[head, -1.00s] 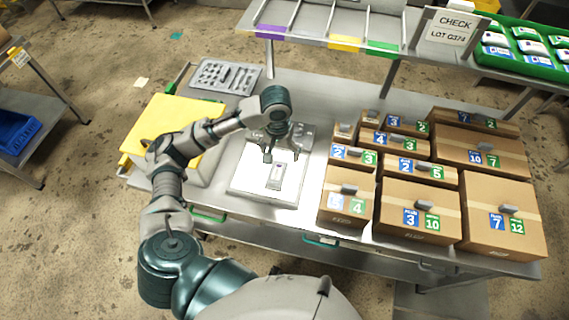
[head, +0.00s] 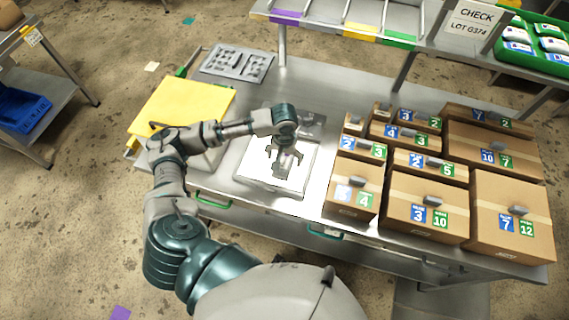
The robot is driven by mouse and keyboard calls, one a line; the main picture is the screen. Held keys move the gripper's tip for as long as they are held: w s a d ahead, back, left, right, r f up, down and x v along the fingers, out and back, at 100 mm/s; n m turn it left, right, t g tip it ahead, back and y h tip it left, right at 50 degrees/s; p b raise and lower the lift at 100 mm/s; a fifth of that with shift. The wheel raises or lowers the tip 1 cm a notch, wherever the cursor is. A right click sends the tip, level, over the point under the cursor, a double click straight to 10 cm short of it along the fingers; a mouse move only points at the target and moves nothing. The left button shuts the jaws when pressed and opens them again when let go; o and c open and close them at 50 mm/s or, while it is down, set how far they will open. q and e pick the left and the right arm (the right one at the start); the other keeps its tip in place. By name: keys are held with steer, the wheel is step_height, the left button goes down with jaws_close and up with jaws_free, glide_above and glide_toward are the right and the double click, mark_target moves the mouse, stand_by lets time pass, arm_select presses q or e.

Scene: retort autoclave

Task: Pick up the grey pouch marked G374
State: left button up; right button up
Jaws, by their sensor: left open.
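A small grey pouch (head: 287,163) lies on the bright white plate (head: 256,172) in the middle of the bench. It is partly hidden by my gripper, and its marking is too small to read. My left gripper (head: 284,162) is open, pointing down over the pouch, with its fingers around or just above it; I cannot tell whether they touch it. A sign reading CHECK LOT G374 (head: 472,24) stands on the shelf. My right gripper is not in view.
Cardboard boxes (head: 425,215) fill the bench's right side. A yellow-lidded container (head: 190,108) and a grey perforated tray (head: 237,64) are at left. A green crate (head: 535,58) of white pouches stands at upper right. The shelf edge (head: 345,32) runs behind.

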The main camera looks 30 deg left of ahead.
mark_target(284, 163)
arm_select(q)
step_height(284, 163, down, 4)
steer(key=shift+a+r, duration=0.1)
steer(key=shift+r, duration=0.1)
steer(key=c, duration=1.3)
steer(key=shift+r, duration=0.1)
